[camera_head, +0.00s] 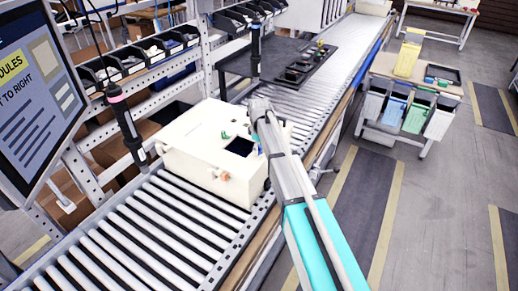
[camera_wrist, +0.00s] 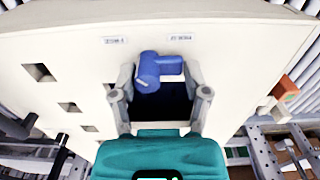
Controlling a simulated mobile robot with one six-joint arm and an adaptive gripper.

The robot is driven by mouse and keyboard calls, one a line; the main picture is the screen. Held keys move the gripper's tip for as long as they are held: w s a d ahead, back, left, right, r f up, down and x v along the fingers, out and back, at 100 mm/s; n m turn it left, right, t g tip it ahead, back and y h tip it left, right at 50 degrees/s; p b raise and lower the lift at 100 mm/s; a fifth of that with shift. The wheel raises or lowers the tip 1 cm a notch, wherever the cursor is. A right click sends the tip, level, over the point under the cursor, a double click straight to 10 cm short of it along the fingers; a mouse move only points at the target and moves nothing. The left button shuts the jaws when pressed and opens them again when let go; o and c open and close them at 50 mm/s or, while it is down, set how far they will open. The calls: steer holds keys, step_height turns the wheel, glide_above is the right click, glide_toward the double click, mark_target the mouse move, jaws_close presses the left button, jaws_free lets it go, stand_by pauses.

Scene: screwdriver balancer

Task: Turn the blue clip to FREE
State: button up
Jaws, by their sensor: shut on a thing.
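The blue clip (camera_wrist: 150,72) is on the face of a cream-white box, in the upper middle of the wrist view. It has a rounded body at the left and an arm reaching to the right. Two small printed labels sit above it, one left (camera_wrist: 115,41) and one right (camera_wrist: 181,38), too blurred to read surely. My gripper (camera_wrist: 160,80) has one finger on each side of the clip and is shut on it. In the head view my gripper (camera_head: 259,108) is at the right side of the white box (camera_head: 200,178); the clip is hidden there.
The box stands on a roller conveyor (camera_head: 130,232). A black screwdriver (camera_head: 127,125) hangs at its left and another (camera_head: 255,50) behind it. A dark tray (camera_head: 305,65) with parts lies further up the line. A screen (camera_head: 35,95) stands at the left.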

steer(key=o, duration=1.1)
steer(key=shift+o, duration=0.2)
steer(key=shift+m, duration=0.3)
